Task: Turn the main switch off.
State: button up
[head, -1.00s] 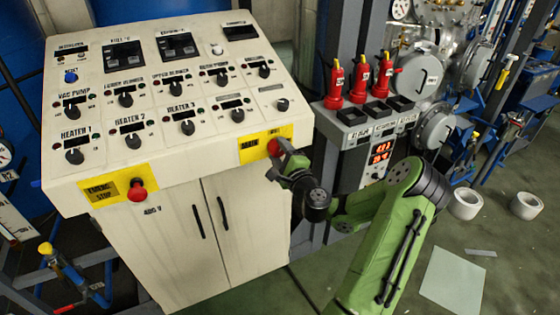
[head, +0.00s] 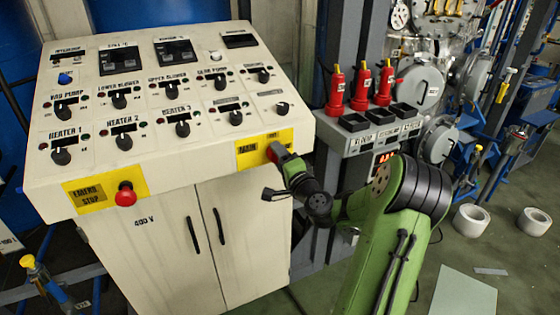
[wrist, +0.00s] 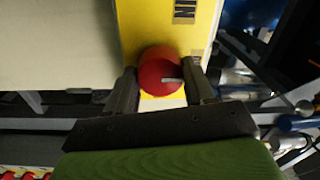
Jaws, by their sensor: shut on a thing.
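The main switch is a red knob on a yellow plate (head: 248,150) marked "MAIN", on the right of the front edge of the cream control cabinet. In the wrist view the round red knob (wrist: 161,70) sits between my two fingers and carries a pale mark on its right side. My gripper (head: 277,155) is at the knob, shut on it, with a finger on each side; the wrist view also shows my gripper (wrist: 162,88). In the head view my gripper and wrist hide most of the knob.
A red emergency stop button (head: 125,195) sits on the cabinet's left front edge. The sloped panel (head: 150,95) holds several black knobs. White rolls (head: 470,219) lie on the floor at the right.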

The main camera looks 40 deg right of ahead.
dwell(0.3)
jog(key=o, duration=1)
jog(key=shift+o, duration=0.2)
jog(key=b+v, duration=0.9)
jog(key=v, duration=0.6)
jog(key=shift+s, duration=0.35)
jog(key=shift+w+a, duration=0.1)
jog(key=shift+a, duration=0.1)
